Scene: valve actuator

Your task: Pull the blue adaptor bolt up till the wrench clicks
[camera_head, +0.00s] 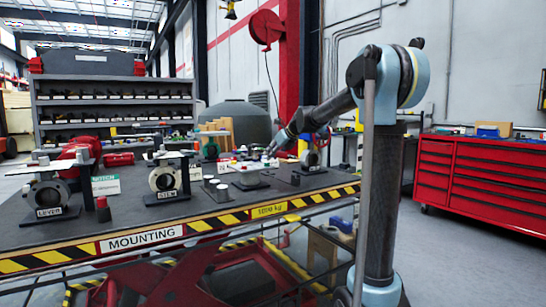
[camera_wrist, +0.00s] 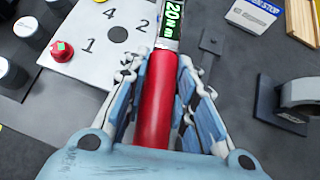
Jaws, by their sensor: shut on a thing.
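My gripper (camera_wrist: 164,75) is shut around the red handle of a wrench (camera_wrist: 153,105) in the wrist view. The wrench has a green digital display reading about 20 Nm and points away over a pale plate (camera_wrist: 100,45) marked 1, 2 and 4. The wrench's head lies beyond the top edge of this view. I cannot make out the blue adaptor bolt in either view. In the head view my gripper (camera_head: 274,148) is low over the mounting table, next to a small stand with a pale plate (camera_head: 247,168); the wrench is too small to tell there.
A red knob (camera_wrist: 62,51) sits by number 1 on the plate. Dark cylinders with pale tops (camera_wrist: 12,73) stand at left. A grey ring-shaped part (camera_wrist: 295,100) is at right. Valve stands marked LEVER (camera_head: 48,190) and STEM (camera_head: 166,180) occupy the table's left side.

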